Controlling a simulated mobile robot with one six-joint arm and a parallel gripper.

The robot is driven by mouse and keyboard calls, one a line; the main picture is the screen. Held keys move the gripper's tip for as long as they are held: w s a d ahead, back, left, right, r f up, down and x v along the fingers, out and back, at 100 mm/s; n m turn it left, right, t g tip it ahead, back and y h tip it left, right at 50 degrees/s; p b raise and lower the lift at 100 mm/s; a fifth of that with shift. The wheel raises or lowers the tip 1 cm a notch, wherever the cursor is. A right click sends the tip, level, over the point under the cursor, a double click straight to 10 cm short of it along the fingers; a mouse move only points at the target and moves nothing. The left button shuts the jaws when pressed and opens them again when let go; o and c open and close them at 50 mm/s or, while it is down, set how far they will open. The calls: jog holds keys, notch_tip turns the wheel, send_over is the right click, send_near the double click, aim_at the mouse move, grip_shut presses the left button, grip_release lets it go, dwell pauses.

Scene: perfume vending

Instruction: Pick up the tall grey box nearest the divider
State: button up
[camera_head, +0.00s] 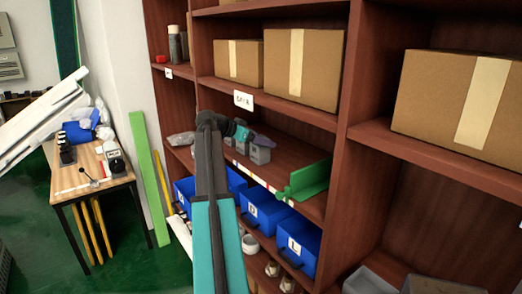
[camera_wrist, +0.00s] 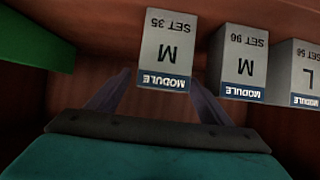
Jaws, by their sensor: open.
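The grey box nearest the divider (camera_wrist: 167,48) is marked "M", "SET 35" and "MODULE"; its print is upside down in the wrist view. The green divider (camera_wrist: 38,38) is to its left there, with a gap between them. In the head view this grey box (camera_head: 260,155) stands on the middle shelf, left of the green divider (camera_head: 308,180), partly hidden by my gripper. My gripper (camera_wrist: 159,77) is open and empty. Its fingers point at the box, one toward each side of its lower end. I cannot tell whether they touch it. In the head view my gripper (camera_head: 262,141) is just above the box.
Another grey box, "SET 96" (camera_wrist: 240,60), stands close to the right finger, and an "L" box (camera_wrist: 294,72) is beyond it. A shelf above holds cardboard boxes (camera_head: 305,66). Blue bins (camera_head: 262,212) sit below. The shelf between boxes and divider is clear.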

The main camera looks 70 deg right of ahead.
jog(key=c, duration=1.3)
jog(key=shift+r, duration=0.15)
jog(key=shift+r+b, duration=0.95)
jog(key=shift+r, duration=0.45)
jog(key=shift+a+r, duration=0.1)
jog(key=shift+r, duration=0.1)
jog(key=s+a+r+b, duration=0.1)
jog(key=a+b, duration=0.3)
jog(key=a, duration=1.1)
jog(key=shift+s+a+r+b, duration=0.3)
jog(key=shift+s+a+b, duration=0.05)
jog(key=shift+s, duration=0.15)
